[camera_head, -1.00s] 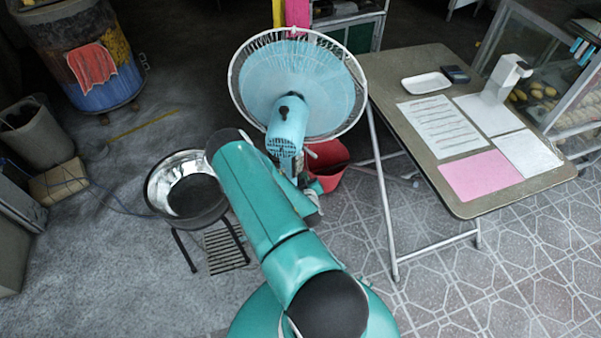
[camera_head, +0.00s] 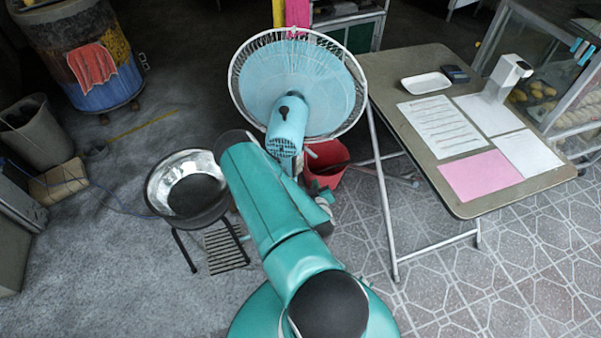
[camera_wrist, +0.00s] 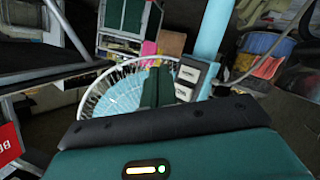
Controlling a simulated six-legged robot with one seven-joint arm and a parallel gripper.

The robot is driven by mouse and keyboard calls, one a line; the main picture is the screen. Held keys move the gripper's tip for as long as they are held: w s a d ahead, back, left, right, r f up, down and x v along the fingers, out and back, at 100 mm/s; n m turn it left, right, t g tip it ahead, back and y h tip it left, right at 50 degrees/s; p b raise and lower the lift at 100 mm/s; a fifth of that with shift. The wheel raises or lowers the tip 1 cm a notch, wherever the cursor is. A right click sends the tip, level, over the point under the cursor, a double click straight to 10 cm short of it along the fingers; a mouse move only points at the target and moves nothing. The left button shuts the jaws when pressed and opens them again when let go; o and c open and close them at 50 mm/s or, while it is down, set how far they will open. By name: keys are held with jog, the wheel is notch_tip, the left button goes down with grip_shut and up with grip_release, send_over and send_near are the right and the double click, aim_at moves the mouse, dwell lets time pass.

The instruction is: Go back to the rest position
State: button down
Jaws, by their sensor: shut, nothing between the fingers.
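My gripper (camera_wrist: 158,88) shows in the wrist view as two dark green fingers pressed together, with nothing between them. They point at the blue fan (camera_wrist: 122,92), whose wire guard and pole lie beyond them; I cannot tell the gap. In the head view my teal arm rises from the bottom centre and bends toward the fan (camera_head: 297,85).
A metal bowl on a stand (camera_head: 187,187) is just left of my arm. A red bin (camera_head: 328,163) is behind it. A folding table (camera_head: 440,180) with papers stands right. A painted barrel (camera_head: 75,55) is at the back left. Floor at left front is free.

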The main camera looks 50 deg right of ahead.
jog(key=shift+s, duration=0.5)
dwell(0.3)
